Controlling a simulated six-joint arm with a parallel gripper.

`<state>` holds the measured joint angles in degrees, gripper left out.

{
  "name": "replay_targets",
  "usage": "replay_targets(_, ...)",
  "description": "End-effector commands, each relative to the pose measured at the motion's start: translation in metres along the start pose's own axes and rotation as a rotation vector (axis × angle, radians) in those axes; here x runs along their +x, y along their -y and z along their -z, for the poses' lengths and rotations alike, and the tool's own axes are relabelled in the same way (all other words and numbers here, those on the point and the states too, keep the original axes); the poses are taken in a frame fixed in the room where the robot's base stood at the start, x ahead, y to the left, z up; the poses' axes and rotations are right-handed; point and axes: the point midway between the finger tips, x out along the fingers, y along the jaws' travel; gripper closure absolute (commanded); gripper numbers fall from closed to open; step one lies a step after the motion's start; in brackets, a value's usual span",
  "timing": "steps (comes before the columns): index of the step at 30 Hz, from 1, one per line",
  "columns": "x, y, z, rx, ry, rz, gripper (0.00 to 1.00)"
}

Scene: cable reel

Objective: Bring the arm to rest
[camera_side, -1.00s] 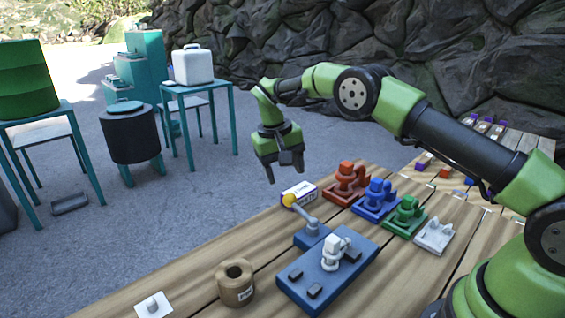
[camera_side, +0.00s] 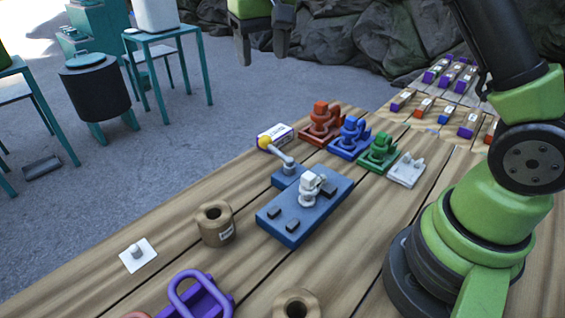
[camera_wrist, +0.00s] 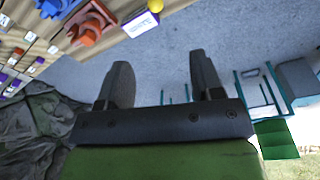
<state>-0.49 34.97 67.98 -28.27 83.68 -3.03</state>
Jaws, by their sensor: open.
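My gripper (camera_side: 263,42) is at the top edge of the side view, raised above and beyond the far edge of the wooden table. Its two dark fingers are apart with nothing between them. The wrist view also shows my gripper (camera_wrist: 160,85) open and empty, with grey ground beyond the fingers. Much of my upper arm is out of the side view's frame.
A white-labelled box (camera_side: 274,136) lies near the far edge.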

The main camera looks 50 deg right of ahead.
Motion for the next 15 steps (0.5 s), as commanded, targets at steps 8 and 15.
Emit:
replay_targets(8,-0.078,-0.017,-0.077,-0.005,-0.143,0.154,0.40)
replay_targets(15,-0.100,-0.034,-0.158,0.010,-0.271,0.280,0.40)
